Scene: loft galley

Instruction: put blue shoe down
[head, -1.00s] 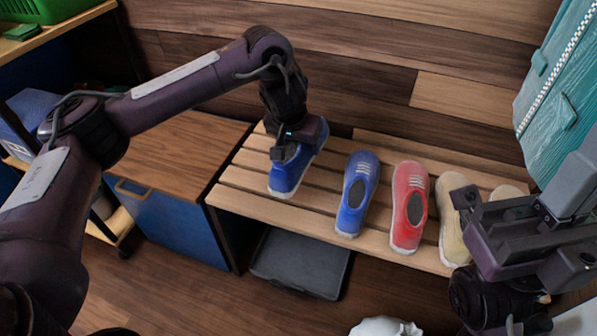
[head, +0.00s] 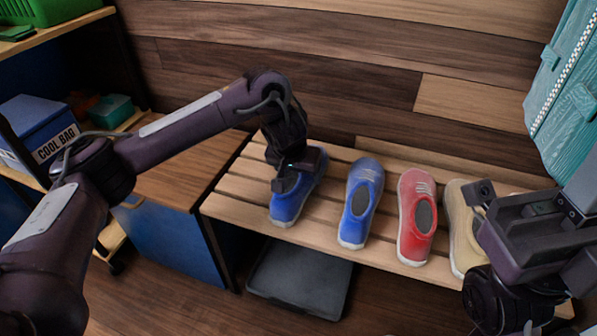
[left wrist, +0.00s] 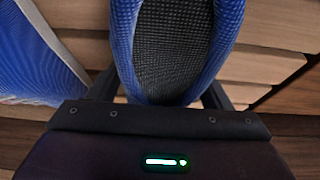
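The left blue shoe (head: 290,203) is on the slatted bench (head: 235,209), its toe pointing to the front edge. My left gripper (head: 297,180) is over its heel end, a finger along each side, and looks shut on it. In the left wrist view the shoe's dark opening (left wrist: 178,45) sits between the fingers (left wrist: 160,97); the fingertips are hidden behind its sides. The other blue shoe (head: 357,225) stands to its right, apart from it. My right gripper (head: 525,205) is at the right, open and empty, in front of a beige shoe.
A red shoe (head: 408,245) and the beige shoe (head: 461,240) stand farther right on the bench. A wooden-topped blue cabinet (head: 165,243) is left of the bench. A dark tray (head: 295,280) lies below.

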